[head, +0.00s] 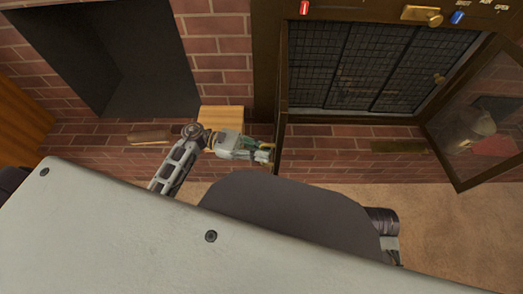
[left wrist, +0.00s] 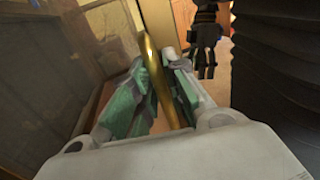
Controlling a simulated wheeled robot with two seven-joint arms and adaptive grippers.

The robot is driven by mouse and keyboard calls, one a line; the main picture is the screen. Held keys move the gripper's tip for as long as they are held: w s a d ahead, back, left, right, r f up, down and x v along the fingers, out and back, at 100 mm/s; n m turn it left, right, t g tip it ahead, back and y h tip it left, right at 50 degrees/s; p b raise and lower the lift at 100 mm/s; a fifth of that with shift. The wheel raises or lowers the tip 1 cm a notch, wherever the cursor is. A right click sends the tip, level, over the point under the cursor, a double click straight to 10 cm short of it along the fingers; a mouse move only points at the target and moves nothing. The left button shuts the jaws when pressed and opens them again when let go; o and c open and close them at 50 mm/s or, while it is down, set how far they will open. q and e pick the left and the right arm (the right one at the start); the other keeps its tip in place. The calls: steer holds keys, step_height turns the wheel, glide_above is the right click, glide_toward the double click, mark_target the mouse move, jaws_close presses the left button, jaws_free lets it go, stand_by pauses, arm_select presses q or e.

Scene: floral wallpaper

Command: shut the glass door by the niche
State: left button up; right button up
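The glass door by the niche (head: 281,95) stands open and shows nearly edge-on in the head view. Its dark glass fills the left side of the left wrist view (left wrist: 60,70). My left gripper (head: 265,153) is at the door's lower edge. In the left wrist view its teal-padded fingers (left wrist: 155,70) lean in on both sides of a brass handle bar (left wrist: 147,50) and look closed on it. My right gripper (left wrist: 206,65) shows dark at the top of the left wrist view, its two fingers apart and nothing between them. The head view does not show it.
The dark niche (head: 110,60) is in the brick wall at left, with a wooden block (head: 222,117) near it. A second glass door (head: 480,125) stands open at right. A dark mesh screen (head: 370,65) fills the opening between the doors. Carpet (head: 440,220) lies below.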

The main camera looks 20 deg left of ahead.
arm_select(q)
jaws_close()
steer(key=shift+d, duration=0.1)
